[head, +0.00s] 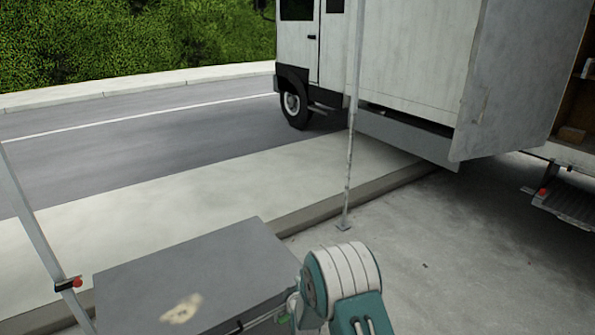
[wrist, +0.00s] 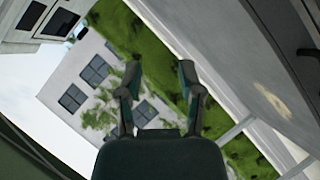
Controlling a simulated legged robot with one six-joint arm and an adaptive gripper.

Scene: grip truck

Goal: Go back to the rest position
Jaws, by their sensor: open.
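My gripper (wrist: 160,80) shows in the wrist view with its two dark green fingers spread apart and nothing between them. Behind the fingers, the wrist view shows a pale building with dark windows, green hedge and road, all strongly tilted. In the head view, part of my teal and white arm (head: 345,280) shows at the bottom, beside a grey case. The gripper itself is not visible in the head view.
A grey case (head: 200,275) with a worn patch stands close at the lower left. A white truck (head: 405,55) is parked ahead with a grey door panel (head: 515,75) swung open. A thin pole (head: 350,150) stands on the pavement. Bare concrete (head: 440,260) lies to the right.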

